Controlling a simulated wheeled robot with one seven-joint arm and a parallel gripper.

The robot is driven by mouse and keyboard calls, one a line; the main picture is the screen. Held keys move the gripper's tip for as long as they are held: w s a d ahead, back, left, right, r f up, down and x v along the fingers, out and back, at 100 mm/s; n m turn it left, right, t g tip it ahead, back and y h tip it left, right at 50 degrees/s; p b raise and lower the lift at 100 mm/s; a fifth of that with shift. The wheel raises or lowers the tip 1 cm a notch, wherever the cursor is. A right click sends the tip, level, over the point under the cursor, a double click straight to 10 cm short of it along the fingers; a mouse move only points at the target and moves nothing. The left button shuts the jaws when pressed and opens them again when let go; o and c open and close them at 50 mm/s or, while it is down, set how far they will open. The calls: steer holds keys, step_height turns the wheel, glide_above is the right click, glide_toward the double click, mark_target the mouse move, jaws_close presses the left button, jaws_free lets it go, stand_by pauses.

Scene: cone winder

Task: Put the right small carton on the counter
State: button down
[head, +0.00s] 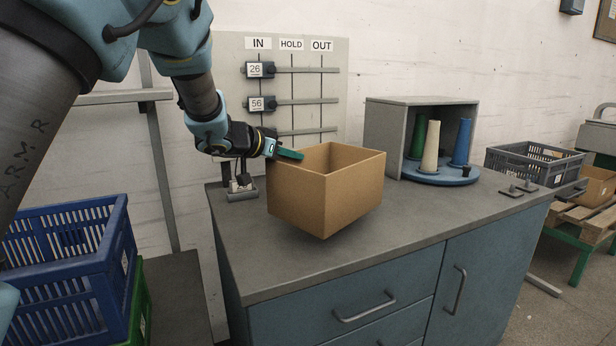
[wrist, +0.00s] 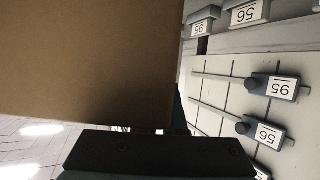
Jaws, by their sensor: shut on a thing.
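An open-topped brown carton (head: 326,195) is over the left part of the grey counter (head: 425,212) in the head view. It is roughly upright, with a slight tilt. I cannot tell whether its lowest corner touches the counter or hangs just above it. My gripper (head: 287,154) is shut on the carton's left rim, with a green finger showing at the wall. In the wrist view the carton's brown side (wrist: 90,60) fills the upper left, above my dark gripper (wrist: 150,150). The inside bottom of the carton is hidden.
A grey cabinet (head: 392,140) with cones on a blue turntable (head: 440,174) stands behind right. A grey crate (head: 530,165) is at the far right. A small fixture (head: 241,190) is at the back left corner. A slider board (head: 300,70) stands behind. The front right counter is clear.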

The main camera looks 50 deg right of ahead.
mark_target(266, 167)
steer(key=shift+f, duration=2.4)
steer(key=c, duration=1)
jaws_free()
steer(key=shift+r, duration=0.1)
steer(key=b+v, duration=0.1)
steer(key=v, duration=1.1)
steer(key=shift+s, duration=0.1)
